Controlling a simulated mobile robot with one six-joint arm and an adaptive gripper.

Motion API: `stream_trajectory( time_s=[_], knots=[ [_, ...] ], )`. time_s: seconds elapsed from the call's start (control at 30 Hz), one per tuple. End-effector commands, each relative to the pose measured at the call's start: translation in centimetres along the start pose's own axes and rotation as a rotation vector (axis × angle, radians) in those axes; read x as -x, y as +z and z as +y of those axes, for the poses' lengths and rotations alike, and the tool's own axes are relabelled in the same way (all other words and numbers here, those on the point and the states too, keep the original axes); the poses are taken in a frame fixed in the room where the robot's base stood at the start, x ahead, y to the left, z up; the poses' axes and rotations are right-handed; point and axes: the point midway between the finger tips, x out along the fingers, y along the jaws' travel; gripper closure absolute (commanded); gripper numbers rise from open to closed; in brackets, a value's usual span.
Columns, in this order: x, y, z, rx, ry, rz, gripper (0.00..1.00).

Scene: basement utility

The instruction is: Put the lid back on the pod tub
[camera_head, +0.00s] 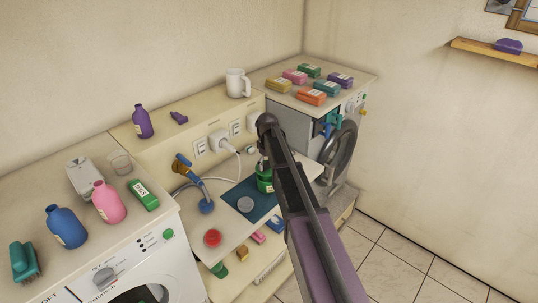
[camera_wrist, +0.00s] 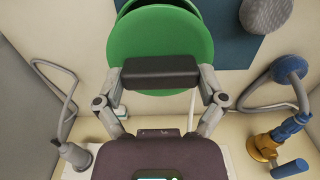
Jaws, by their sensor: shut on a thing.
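The green pod tub (camera_head: 265,186) stands on the blue mat (camera_head: 236,197) on the low worktop. In the wrist view a round green lid (camera_wrist: 160,45) fills the space beyond my gripper (camera_wrist: 160,72), whose dark fingers are shut on its near edge. Part of a green rim shows behind the lid at the top of that view, so the lid appears to be over or close to the tub. In the head view my arm hides much of the gripper and lid. I cannot tell whether the lid touches the tub.
A grey round pad (camera_head: 245,204) lies on the mat, with a red-topped item (camera_head: 212,238) nearby. A brass tap with a blue hose head (camera_head: 206,206) is left of the tub. Bottles, a mug (camera_head: 238,82) and several coloured boxes stand on surrounding surfaces.

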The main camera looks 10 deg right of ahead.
Motion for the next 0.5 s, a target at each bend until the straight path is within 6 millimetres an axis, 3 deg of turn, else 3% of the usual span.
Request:
stream_trajectory(
  time_s=[0.5],
  knots=[
    [4.2, 0.3, 0.2, -0.068, 0.000, 0.000, 0.42]
  ],
)
